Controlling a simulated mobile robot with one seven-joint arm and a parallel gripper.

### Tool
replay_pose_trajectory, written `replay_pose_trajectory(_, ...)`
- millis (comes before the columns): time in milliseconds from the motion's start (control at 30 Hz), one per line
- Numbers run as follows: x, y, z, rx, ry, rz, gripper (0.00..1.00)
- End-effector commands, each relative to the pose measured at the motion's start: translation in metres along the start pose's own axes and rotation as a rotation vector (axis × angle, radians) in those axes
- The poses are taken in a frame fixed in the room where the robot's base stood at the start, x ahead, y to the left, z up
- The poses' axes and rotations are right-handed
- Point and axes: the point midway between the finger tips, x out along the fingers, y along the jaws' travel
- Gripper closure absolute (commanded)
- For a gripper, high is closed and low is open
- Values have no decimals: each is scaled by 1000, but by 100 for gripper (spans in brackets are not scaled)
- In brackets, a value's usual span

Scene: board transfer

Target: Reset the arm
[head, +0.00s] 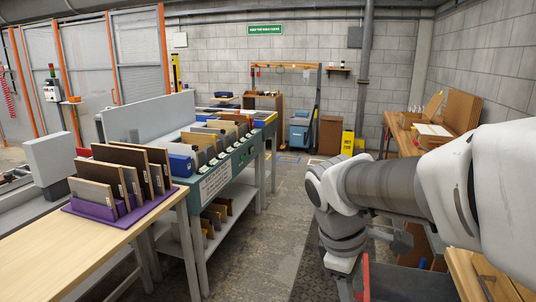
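My arm (390,185) reaches in from the right edge of the head view and bends downward near the middle right. Its white and grey links hang over the floor, apart from the tables. My gripper is not clearly visible; the lower end of the arm runs down toward the bottom of the picture. I cannot see fingers or anything held.
A wooden table (60,262) at the left front bears a purple rack (125,212) with several upright boards (130,165). Behind it stands a green-grey bench (222,180) with many slotted boards. A wooden workbench (400,128) lines the right wall. The middle aisle floor (275,235) is clear.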

Motion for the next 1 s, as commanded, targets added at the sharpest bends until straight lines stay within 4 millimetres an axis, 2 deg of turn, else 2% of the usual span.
replay_pose_trajectory(33, -9, -4, 8, 70, 37, 6, 53)
replay_pose_trajectory(300, -39, -29, 33, 456, 230, 12, 53)
replay_pose_trajectory(600, -62, -55, 52, 850, 433, -12, 53)
replay_pose_trajectory(800, -68, -63, 57, 991, 509, -29, 53)
replay_pose_trajectory(1000, -67, -65, 58, 1019, 521, -34, 53)
